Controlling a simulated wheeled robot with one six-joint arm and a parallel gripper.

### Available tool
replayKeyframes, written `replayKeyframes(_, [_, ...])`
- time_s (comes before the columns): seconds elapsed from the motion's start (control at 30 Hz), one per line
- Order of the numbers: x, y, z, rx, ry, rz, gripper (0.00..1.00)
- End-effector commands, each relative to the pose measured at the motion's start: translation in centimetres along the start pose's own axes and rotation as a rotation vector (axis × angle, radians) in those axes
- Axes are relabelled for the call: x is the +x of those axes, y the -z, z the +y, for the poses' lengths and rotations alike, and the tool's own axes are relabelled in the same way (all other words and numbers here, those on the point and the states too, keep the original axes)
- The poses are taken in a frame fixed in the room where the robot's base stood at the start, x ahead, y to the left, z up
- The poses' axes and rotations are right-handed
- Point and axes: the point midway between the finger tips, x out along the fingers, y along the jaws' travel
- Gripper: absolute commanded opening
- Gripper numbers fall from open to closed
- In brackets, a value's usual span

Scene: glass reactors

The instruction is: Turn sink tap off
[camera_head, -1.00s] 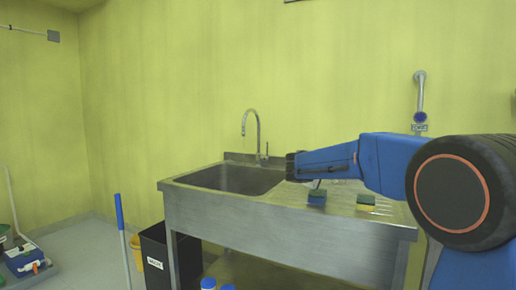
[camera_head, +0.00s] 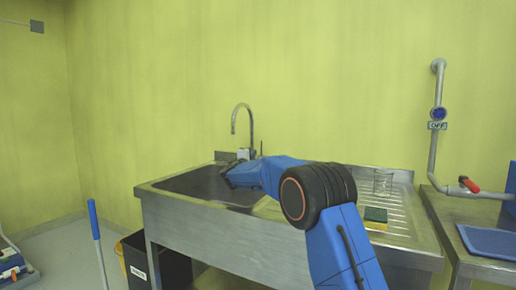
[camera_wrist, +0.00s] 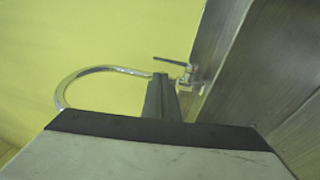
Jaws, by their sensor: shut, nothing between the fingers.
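The sink tap (camera_head: 252,122) is a tall chrome gooseneck at the back of the steel sink (camera_head: 190,183). In the wrist view, its curved spout (camera_wrist: 85,74) arches to the left. Its thin dark lever (camera_wrist: 173,62) sticks out to the left from the tap body, just beyond my fingertips. My gripper (camera_wrist: 160,80) is shut and empty, its fingers pointing at the tap near the lever's base. I cannot tell whether they touch. In the head view, my wrist is over the sink by the tap base, hiding part of the basin. No running water is discernible.
A green and yellow sponge (camera_head: 376,214) and a glass beaker (camera_head: 383,182) are on the drainboard at the right. A black bin (camera_head: 165,268) is below the left end.

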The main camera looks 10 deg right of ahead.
Motion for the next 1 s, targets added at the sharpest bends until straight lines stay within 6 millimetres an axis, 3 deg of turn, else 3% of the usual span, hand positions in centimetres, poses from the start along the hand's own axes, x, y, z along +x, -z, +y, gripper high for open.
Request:
replayKeyframes(0.6, [10.2,-0.1,-0.2,0.001,0.001,-0.002,0.0])
replayKeyframes(1.0, [12.1,-0.1,-0.1,0.001,0.001,-0.001,0.0])
